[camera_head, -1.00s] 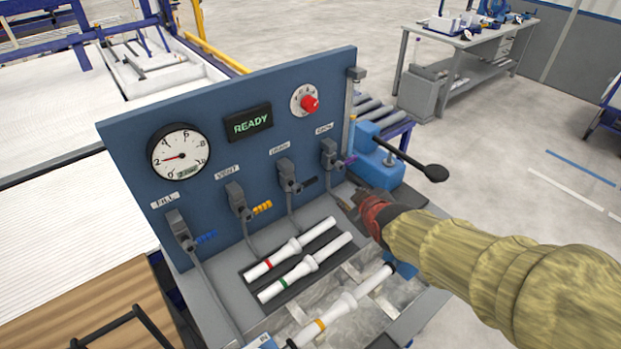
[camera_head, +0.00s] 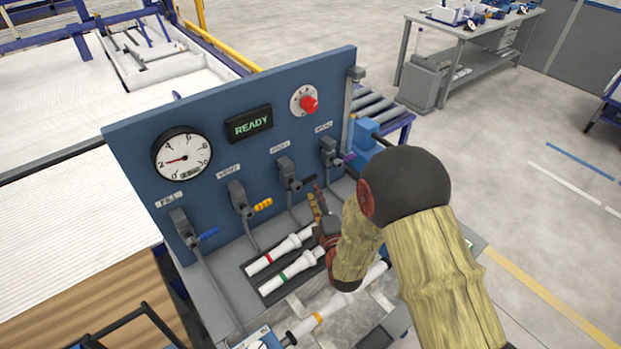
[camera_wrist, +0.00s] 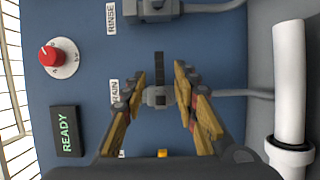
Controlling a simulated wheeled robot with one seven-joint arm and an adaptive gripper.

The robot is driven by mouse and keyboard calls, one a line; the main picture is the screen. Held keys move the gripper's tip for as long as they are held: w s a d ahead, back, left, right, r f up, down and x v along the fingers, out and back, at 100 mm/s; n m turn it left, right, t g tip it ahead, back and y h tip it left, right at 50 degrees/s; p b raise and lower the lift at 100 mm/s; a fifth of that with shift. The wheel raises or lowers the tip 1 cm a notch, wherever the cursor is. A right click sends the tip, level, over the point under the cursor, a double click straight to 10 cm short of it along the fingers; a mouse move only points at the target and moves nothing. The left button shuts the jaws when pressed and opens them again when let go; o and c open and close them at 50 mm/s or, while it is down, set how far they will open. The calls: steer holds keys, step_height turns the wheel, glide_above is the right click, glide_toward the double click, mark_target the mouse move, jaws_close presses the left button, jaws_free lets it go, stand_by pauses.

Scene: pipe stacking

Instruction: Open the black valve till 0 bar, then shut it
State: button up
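The black valve (camera_head: 289,175) is the DRAIN valve on the blue panel, and its black handle points right. In the wrist view the valve body (camera_wrist: 157,96) lies between my finger pads, with its black handle (camera_wrist: 159,67) reaching up the picture. My gripper (camera_wrist: 160,80) is open, with one finger on each side and visible gaps to the handle. In the head view my gripper (camera_head: 315,203) is in front of the panel, close to this valve. The gauge (camera_head: 183,159) has its red needle near 2. The display (camera_head: 249,123) reads READY.
The yellow VENT valve (camera_head: 243,202) and blue FILL valve (camera_head: 187,231) are left, the purple RINSE valve (camera_head: 332,155) right. A red knob (camera_head: 309,104) is above. White pipes (camera_head: 280,250) lie on the bench below my gripper.

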mark_target(311, 177)
steer(key=w, duration=0.3)
steer(key=w+a, duration=0.1)
steer(key=w, duration=0.2)
steer(key=shift+w+a+b, duration=0.15)
steer(key=shift+w+b, duration=0.2)
steer(key=shift+w, duration=0.05)
steer(key=shift+c, duration=0.8)
jaws_close()
